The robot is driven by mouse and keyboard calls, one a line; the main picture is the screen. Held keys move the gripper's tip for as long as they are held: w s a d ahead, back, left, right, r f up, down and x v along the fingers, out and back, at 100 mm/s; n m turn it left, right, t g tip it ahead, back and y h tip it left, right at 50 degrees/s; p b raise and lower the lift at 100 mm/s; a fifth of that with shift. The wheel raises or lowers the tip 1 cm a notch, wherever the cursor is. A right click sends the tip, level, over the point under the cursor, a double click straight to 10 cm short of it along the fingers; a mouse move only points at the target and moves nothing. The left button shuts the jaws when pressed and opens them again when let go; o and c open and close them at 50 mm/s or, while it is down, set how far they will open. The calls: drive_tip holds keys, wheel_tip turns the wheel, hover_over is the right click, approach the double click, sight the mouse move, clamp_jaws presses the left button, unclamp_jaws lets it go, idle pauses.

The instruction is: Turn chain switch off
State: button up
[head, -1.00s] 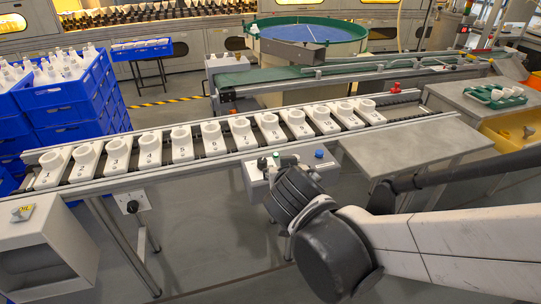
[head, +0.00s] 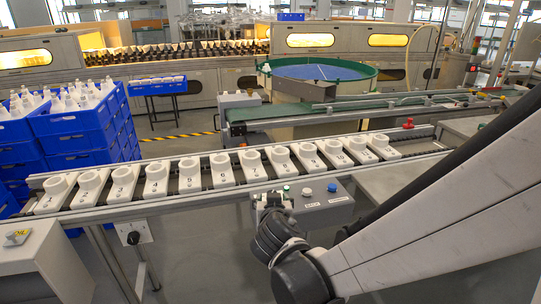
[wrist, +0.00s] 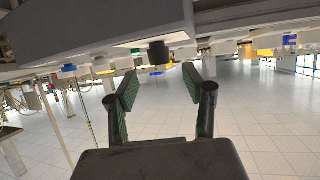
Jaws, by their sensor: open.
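A grey control box (head: 325,206) is mounted at the front of the conveyor, with a blue button (head: 332,187), a pale button (head: 306,191) and small labels. My gripper (head: 272,203) is at the box's left end and hides part of it. The wrist view appears upside down. In it my gripper (wrist: 160,80) is open and empty, its green-padded fingers apart. A dark cylindrical knob (wrist: 158,52) on the box (wrist: 100,30) shows beyond and between the fingertips, apparently untouched. I cannot tell which control is the chain switch, or its setting.
The conveyor behind carries a row of numbered white holders (head: 220,170). Another black knob (head: 133,237) sits on a pale plate at the left front. Blue crates (head: 85,125) stand at the left, and a grey cabinet (head: 45,265) at the front left.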

drive_tip(key=b+x, duration=0.1)
drive_tip(key=x, duration=0.5)
clamp_jaws()
